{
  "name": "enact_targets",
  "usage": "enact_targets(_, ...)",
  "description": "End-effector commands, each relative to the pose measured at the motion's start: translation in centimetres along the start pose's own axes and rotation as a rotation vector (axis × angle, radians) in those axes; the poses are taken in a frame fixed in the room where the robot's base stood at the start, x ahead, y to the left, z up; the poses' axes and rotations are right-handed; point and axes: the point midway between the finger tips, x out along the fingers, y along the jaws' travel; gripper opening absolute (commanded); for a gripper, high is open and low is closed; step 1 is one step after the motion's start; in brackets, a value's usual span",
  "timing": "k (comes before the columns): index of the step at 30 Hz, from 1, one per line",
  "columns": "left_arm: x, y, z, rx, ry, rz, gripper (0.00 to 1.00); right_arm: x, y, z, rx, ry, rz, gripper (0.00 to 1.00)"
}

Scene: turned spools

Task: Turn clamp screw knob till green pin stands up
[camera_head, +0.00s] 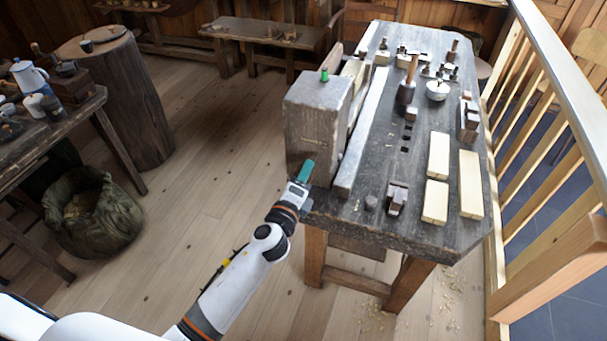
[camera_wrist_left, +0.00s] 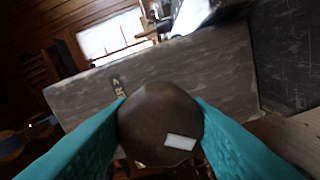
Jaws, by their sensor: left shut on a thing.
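The clamp is a big grey wooden block (camera_head: 316,122) at the left side of the workbench. A green pin (camera_head: 324,75) stands upright on its top. My left gripper (camera_head: 305,172) is at the block's lower front corner in the head view. In the left wrist view its teal fingers are shut on a round dark brown knob (camera_wrist_left: 150,112), one on each side. A white mark (camera_wrist_left: 180,142) shows on the knob's face, low and right of centre. The knob is hidden in the head view. My right gripper is not in view.
Another table (camera_head: 50,130) and a sack (camera_head: 90,212) stand left, with open floor between.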

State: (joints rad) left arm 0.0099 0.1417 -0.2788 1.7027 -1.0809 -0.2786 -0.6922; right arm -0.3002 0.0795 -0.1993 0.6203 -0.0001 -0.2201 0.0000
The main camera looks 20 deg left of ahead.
Motion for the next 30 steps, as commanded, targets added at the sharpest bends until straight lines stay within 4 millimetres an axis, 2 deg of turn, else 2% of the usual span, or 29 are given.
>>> enact_targets(1,-0.29,-0.68,0.35,0.024,-0.007,-0.013,0.19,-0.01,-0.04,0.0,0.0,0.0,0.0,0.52)
enact_targets(10,-0.3,-0.73,0.4,0.101,-0.009,-0.013,0.19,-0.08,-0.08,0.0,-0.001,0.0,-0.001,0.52)
enact_targets(23,-0.3,-0.74,0.42,0.109,-0.009,-0.013,0.19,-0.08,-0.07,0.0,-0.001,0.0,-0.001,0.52)
enact_targets(24,-0.3,-0.74,0.42,0.109,-0.009,-0.013,0.45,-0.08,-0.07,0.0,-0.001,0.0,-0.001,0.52)
enact_targets(27,-0.26,-0.63,0.36,0.109,-0.008,-0.011,0.62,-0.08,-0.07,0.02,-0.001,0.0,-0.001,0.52)
enact_targets(30,-0.2,-0.49,0.28,0.108,-0.006,-0.008,0.64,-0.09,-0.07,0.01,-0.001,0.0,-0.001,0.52)
